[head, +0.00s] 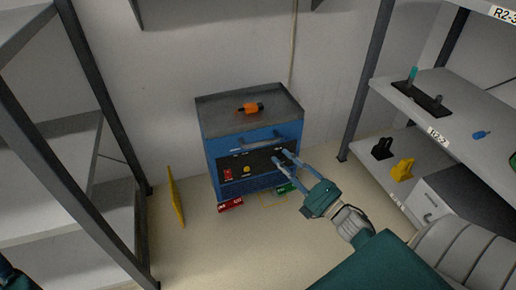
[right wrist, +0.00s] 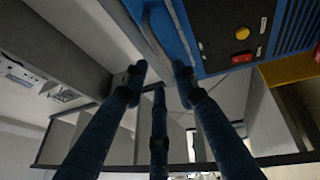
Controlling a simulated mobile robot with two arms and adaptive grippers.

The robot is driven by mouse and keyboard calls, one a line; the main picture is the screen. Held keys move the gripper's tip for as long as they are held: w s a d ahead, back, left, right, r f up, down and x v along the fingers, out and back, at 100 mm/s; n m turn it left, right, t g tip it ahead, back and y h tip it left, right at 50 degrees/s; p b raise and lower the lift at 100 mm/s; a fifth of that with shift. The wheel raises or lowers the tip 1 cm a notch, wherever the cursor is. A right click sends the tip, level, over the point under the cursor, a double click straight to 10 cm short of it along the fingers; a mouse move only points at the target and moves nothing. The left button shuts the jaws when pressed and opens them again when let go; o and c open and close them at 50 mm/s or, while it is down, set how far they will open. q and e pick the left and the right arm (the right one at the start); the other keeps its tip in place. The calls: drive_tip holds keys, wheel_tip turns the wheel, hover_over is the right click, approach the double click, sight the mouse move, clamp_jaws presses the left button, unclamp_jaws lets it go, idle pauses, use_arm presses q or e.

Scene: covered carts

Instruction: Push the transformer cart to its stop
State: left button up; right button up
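The blue cart (head: 222,146) with a grey top stands against the back wall, with a pull handle (head: 258,143) on its front. Below the handle is a dark panel with a red switch and a yellow knob; the panel also shows in the right wrist view (right wrist: 222,28). My right gripper (head: 283,157) is in front of the cart, at the right of the panel, just below the handle's right end. In the right wrist view its fingers (right wrist: 160,72) are apart, with the handle (right wrist: 157,32) just beyond them. I cannot tell if they touch it.
A red item (head: 230,205) and a green item (head: 286,188) are at the cart's foot. A yellow panel (head: 176,197) stands left. Shelves flank both sides; the floor between is mostly clear.

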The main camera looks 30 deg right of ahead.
sight(263, 143)
drive_tip(key=b+x, duration=0.2)
drive_tip(key=x, duration=0.8)
drive_tip(key=shift+w+r+b, duration=0.1)
drive_tip(key=shift+b, duration=0.3)
drive_tip(key=shift+c, duration=0.5)
clamp_jaws()
